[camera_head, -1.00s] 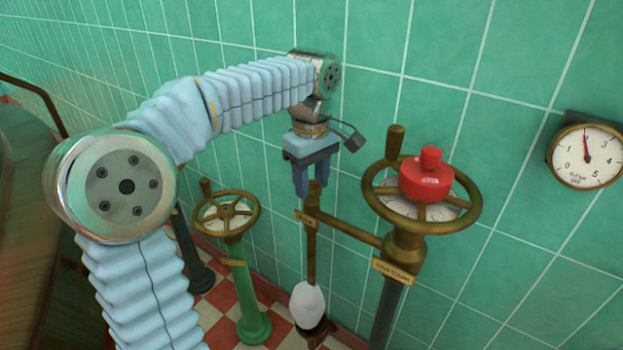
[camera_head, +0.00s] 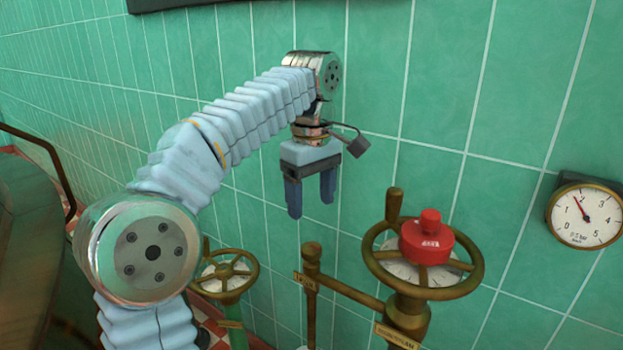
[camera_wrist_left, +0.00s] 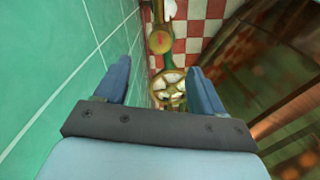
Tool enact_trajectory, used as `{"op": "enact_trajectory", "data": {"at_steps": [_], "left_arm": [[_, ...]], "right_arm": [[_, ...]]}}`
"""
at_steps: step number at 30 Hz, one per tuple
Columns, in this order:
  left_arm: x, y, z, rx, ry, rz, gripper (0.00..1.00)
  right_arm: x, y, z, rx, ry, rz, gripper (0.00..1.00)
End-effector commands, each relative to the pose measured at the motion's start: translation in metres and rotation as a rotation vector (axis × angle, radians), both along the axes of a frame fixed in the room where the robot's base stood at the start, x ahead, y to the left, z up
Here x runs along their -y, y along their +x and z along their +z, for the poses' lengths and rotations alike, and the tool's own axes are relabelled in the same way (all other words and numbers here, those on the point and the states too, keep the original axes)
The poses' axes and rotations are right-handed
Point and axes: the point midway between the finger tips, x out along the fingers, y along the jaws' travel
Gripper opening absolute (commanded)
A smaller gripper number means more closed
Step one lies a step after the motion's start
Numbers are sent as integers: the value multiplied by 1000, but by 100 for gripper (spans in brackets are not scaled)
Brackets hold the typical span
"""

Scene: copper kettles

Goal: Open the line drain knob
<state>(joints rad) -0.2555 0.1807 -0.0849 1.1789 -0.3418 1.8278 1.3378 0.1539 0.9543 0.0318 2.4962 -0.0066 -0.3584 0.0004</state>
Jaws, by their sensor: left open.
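A slim brass pipe top (camera_head: 312,252) with a small label plate beside it looks like the line drain knob; the lettering is too small to read surely. It stands left of the large brass handwheel. My left gripper (camera_head: 311,208) points down just above the knob, apart from it, with its fingers spread and nothing between them. In the left wrist view the open fingers (camera_wrist_left: 160,90) frame a brass handwheel (camera_wrist_left: 168,85) farther below. My right gripper is not in view.
The large brass handwheel (camera_head: 424,270) has a red cap (camera_head: 427,243) and stands right of the knob. A smaller handwheel (camera_head: 228,275) on a green post is lower left. A round gauge (camera_head: 585,216) hangs on the green tiled wall (camera_head: 450,110) behind.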

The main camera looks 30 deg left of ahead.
Motion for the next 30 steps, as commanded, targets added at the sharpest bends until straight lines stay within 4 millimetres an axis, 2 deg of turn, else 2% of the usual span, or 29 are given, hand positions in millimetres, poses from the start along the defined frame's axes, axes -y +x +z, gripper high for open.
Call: {"op": "enact_trajectory", "data": {"at_steps": [3,9,30], "left_arm": [[0,1,20,2,-1,1,69],[0,0,37,0,-1,0,69],[0,0,40,0,-1,0,69]], "right_arm": [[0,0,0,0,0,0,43],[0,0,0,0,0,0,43],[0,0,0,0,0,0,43]]}}
